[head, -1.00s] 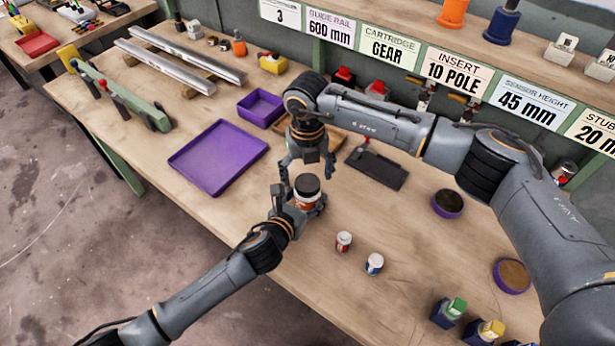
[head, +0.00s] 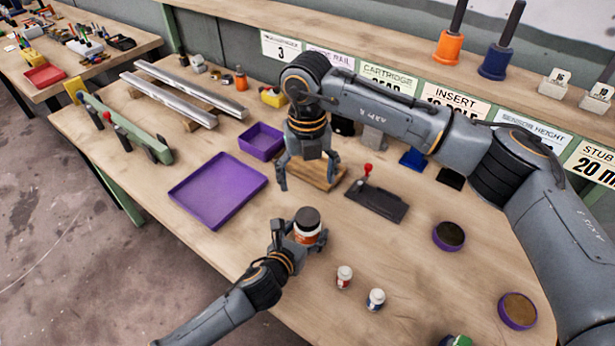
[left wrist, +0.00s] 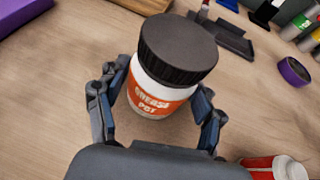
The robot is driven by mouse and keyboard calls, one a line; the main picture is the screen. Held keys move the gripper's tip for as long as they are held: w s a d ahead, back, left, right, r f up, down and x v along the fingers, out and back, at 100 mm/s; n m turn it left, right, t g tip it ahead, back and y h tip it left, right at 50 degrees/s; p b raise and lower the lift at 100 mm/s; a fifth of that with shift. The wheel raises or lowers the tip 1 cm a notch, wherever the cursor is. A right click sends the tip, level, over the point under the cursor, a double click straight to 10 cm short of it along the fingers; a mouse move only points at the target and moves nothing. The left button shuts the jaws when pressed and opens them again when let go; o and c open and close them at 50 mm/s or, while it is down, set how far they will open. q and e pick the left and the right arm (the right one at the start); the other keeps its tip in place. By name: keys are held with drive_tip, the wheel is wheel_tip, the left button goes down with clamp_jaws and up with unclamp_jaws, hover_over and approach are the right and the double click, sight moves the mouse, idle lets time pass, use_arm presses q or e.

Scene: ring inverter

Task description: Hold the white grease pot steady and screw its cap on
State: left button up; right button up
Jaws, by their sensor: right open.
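The white grease pot (head: 306,236) with its orange label stands upright on the bench at centre. Its black cap (head: 306,216) sits on top, level as far as I can see; how tight it is I cannot tell. In the head view my left gripper (head: 294,232) is at the pot's left. My right gripper (head: 308,175) is open and empty, pointing down, above and behind the pot, clear of the cap.
A purple tray (head: 218,188) and a purple bin (head: 261,141) lie behind left. A dark fixture (head: 376,201) with a red knob is behind right. Bench left of the pot is clear.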

use_arm(q)
drive_tip(key=shift+o, duration=0.6)
drive_tip(key=shift+r, duration=0.1)
drive_tip(key=v, duration=1.2)
drive_tip(key=shift+a, duration=0.1)
